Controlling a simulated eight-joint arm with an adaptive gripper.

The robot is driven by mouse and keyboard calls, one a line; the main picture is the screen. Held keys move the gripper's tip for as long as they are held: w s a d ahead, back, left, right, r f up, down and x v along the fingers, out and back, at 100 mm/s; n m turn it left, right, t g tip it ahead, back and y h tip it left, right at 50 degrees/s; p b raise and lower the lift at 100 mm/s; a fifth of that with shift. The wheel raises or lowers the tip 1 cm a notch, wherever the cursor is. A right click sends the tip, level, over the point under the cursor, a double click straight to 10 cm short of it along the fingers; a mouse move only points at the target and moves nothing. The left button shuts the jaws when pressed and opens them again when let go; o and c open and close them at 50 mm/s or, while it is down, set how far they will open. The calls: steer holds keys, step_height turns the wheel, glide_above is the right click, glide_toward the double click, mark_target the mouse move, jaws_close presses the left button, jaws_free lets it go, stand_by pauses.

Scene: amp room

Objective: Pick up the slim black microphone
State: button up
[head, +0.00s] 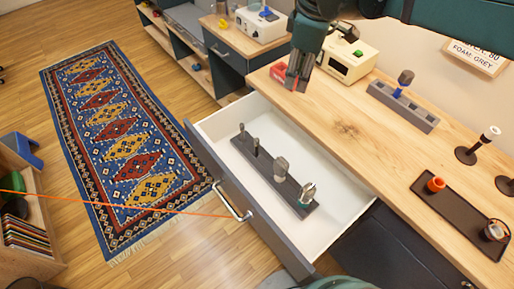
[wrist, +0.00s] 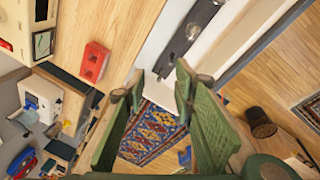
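A dark grey rack (head: 268,174) lies in the open white drawer and holds several microphones upright. Two slim dark microphones stand in its far half, one at the far end (head: 242,131) and one beside it (head: 256,146). I cannot tell which is the slim black one. A thicker grey microphone (head: 281,168) and a silver and teal one (head: 307,192) stand nearer. My gripper (head: 297,86) is above the counter edge, to the right of and higher than the rack. In the wrist view its green fingers (wrist: 158,84) are spread and empty; part of the rack (wrist: 182,48) shows beyond them.
The open drawer's front (head: 222,180) has a metal handle. On the wooden counter are a red box (head: 278,70), a cream device (head: 348,61), a grey holder (head: 416,112) with a blue-banded microphone, and a black tray (head: 457,211). A patterned rug covers the floor.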

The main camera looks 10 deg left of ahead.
mark_target(256, 139)
steer(key=w+a+f+n+g, duration=0.1)
steer(key=w+a+f+n, duration=0.1)
steer(key=a+n, duration=0.3)
steer(key=w+a+f+n+g, duration=0.1)
steer(key=w+a+n, duration=0.15)
steer(key=a, duration=0.45)
steer(key=shift+h, duration=0.4)
steer(key=f, duration=3.3)
steer(key=shift+w, duration=0.2)
steer(key=shift+f, duration=0.45)
steer(key=shift+f+b, duration=0.3)
steer(key=shift+f, duration=0.95)
steer(key=shift+f, duration=0.1)
steer(key=shift+f+b, duration=0.85)
steer(key=shift+f, duration=1.65)
